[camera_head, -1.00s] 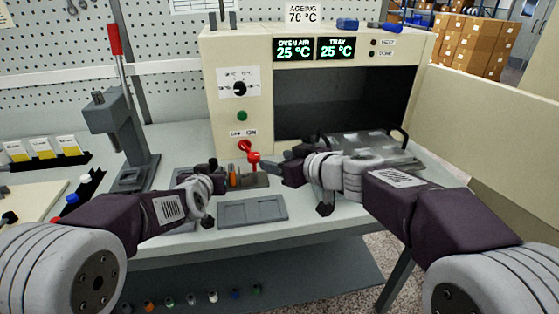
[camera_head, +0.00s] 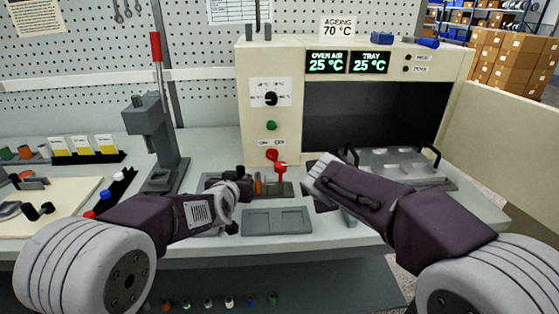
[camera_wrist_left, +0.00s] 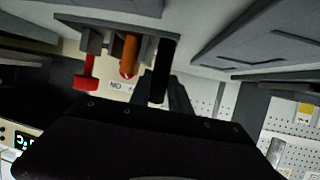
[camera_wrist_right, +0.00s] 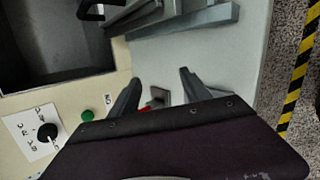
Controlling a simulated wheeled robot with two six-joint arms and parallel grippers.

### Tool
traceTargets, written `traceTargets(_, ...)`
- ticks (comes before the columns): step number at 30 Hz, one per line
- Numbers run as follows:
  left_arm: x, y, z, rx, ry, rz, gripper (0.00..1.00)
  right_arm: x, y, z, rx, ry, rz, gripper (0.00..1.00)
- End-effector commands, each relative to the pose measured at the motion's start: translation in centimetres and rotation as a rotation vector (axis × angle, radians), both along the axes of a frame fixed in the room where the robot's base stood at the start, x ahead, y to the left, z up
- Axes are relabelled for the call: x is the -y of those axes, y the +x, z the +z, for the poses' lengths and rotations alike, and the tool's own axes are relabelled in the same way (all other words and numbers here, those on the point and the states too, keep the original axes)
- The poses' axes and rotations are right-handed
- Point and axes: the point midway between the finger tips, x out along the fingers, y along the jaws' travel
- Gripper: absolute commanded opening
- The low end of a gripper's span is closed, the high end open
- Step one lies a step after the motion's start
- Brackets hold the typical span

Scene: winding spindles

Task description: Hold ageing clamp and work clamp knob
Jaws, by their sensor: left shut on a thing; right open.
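The ageing clamp (camera_head: 268,188) is a low grey block on the bench in front of the oven, with a red knob (camera_head: 280,168), an orange pin and a black post. In the left wrist view the block (camera_wrist_left: 118,27), red knob (camera_wrist_left: 86,76) and black post (camera_wrist_left: 163,70) show close up. My left gripper (camera_head: 238,182) is at the block's left end, shut on what looks like the black post; its fingertips are partly hidden. My right gripper (camera_wrist_right: 160,92) is open. In the right wrist view a bit of red and grey shows beyond its fingers.
A grey two-pocket plate (camera_head: 277,222) lies in front of the clamp. The oven (camera_head: 270,125) stands behind, with a red switch (camera_head: 272,155) on its panel. A handled metal tray (camera_head: 400,165) sits at the oven mouth. A lever press (camera_head: 160,150) stands left.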

Motion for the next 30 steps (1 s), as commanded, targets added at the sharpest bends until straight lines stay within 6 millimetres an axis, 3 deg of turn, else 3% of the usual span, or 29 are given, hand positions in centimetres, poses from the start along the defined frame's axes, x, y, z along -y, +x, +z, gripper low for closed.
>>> traceTargets(5,0.0,0.0,-0.1,-0.003,0.000,0.000,0.00,2.3,1.2,0.3,0.047,-0.404,0.090,0.55)
traceTargets(11,0.0,0.0,-0.1,-0.003,0.000,0.000,0.00,2.6,2.4,1.0,0.151,-0.877,0.241,0.55)
traceTargets(15,0.0,0.0,-0.1,-0.003,0.000,0.000,0.00,-0.7,2.8,1.3,0.291,-1.128,0.409,0.55)
traceTargets(21,0.0,0.0,-0.1,-0.003,0.000,0.000,0.00,-6.5,2.1,0.7,0.482,-1.271,0.627,0.55)
traceTargets(25,0.0,0.0,-0.1,-0.003,0.000,0.000,0.00,-8.2,1.6,0.4,0.536,-1.290,0.688,0.55)
traceTargets(30,0.0,0.0,-0.1,-0.002,0.000,0.000,0.00,-8.4,1.9,0.5,0.543,-1.292,0.694,0.55)
